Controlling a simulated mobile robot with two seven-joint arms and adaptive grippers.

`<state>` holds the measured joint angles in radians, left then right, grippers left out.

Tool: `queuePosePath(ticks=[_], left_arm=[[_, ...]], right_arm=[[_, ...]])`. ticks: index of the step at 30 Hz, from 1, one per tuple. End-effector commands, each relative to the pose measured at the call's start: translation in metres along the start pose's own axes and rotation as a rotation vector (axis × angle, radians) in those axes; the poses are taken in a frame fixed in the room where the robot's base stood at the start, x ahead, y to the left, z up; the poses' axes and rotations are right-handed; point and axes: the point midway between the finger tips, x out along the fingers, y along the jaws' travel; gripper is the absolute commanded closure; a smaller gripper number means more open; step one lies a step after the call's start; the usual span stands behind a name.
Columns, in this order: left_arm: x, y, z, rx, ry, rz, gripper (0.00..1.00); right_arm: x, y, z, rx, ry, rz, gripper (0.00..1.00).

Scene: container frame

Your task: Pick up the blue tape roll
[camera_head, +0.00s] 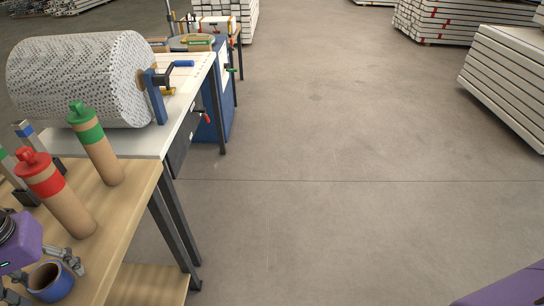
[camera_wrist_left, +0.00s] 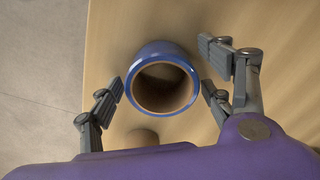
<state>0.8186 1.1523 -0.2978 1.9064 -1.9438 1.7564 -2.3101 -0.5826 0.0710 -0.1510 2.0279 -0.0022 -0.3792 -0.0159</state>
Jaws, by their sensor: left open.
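The blue tape roll (camera_head: 51,281) stands on the wooden table near its front edge, at the lower left of the head view. It is a short ring with a blue outside and a brown cardboard core. In the left wrist view the tape roll (camera_wrist_left: 163,51) is seen from above, between the open fingers. My left gripper (camera_head: 58,264) is open around the roll, one finger on each side. In the left wrist view my left gripper (camera_wrist_left: 162,88) shows small gaps to the roll, and I cannot tell whether it touches. My right gripper is out of view.
A red-topped brown bottle (camera_head: 62,200) and a green-topped one (camera_head: 100,152) stand behind the roll on the wooden table (camera_head: 138,200). A white table with a large speckled roll (camera_head: 80,80) lies beyond.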

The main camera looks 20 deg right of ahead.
Motion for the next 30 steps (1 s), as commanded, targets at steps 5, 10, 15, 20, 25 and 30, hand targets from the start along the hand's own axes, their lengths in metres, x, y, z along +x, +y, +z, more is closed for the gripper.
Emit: queuePosePath(ticks=[5, 10, 15, 20, 25, 30], left_arm=[[0.000, 0.000, 0.000, 0.000, 0.000, 0.000, 0.35], [0.000, 0.000, 0.000, 0.000, 0.000, 0.000, 0.57], [-0.001, 0.000, 0.000, 0.000, 0.000, 0.000, 0.75], [-0.001, 0.000, 0.000, 0.000, 0.000, 0.000, 0.75], [-0.007, 0.000, -0.001, 0.001, 0.001, 0.000, 0.75], [-0.027, -0.001, -0.001, 0.000, 0.003, -0.002, 0.75]], right_arm=[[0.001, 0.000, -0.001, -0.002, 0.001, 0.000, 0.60], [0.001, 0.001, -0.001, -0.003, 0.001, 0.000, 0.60], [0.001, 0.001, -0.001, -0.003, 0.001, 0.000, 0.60], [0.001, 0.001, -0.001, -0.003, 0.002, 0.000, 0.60], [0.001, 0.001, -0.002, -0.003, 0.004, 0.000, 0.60], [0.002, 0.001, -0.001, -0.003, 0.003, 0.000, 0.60]])
